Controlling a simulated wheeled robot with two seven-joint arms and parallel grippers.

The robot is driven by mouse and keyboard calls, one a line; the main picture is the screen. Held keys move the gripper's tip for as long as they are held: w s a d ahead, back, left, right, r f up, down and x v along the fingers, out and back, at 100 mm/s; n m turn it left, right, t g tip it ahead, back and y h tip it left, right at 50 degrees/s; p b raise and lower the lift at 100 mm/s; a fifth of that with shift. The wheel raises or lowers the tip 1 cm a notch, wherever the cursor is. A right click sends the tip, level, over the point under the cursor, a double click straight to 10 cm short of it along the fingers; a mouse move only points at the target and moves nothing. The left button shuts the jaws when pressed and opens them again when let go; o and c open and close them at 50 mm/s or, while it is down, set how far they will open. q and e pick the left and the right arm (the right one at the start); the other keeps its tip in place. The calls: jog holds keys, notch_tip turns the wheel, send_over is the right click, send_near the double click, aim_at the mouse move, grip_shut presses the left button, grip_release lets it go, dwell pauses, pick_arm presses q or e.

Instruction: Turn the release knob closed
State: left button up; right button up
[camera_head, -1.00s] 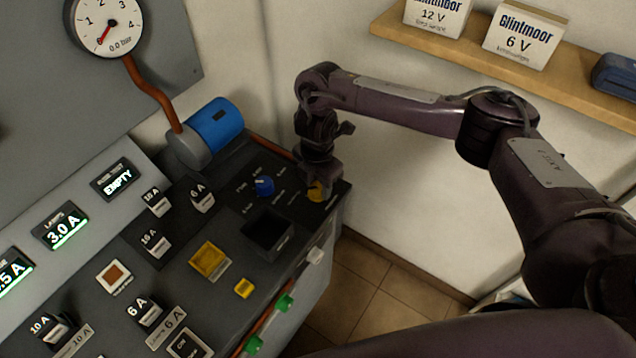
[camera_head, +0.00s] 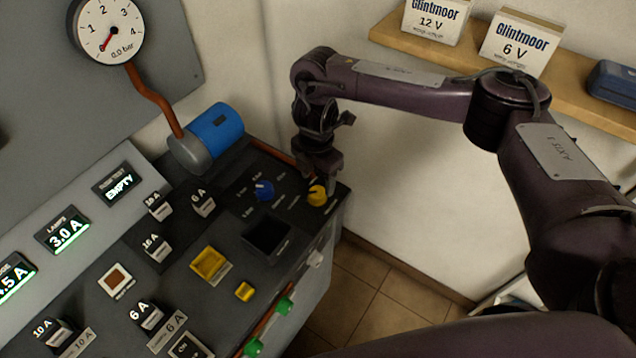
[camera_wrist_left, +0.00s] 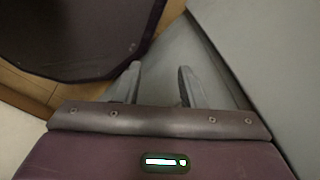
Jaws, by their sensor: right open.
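A yellow knob (camera_head: 317,195) stands at the right end of the dark control panel in the head view; a blue knob (camera_head: 264,190) stands to its left. Both have labels too small to read, so I cannot tell which is the release knob. My right gripper (camera_head: 319,179) is open and points down just above and behind the yellow knob; its fingertips are hard to make out, and I cannot tell whether they touch it. My left gripper (camera_wrist_left: 157,82) shows only in the left wrist view, with its two fingers apart and nothing between them.
A pressure gauge (camera_head: 105,29) reads 0.0 bar, with a pipe down to a blue cylinder (camera_head: 215,125). Several fuses, a black recess (camera_head: 267,235) and a yellow-framed socket (camera_head: 209,263) fill the panel. A wall shelf (camera_head: 480,60) holds boxes above my right arm.

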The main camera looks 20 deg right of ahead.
aim_at(318, 190)
jog(key=shift+r, duration=1.9)
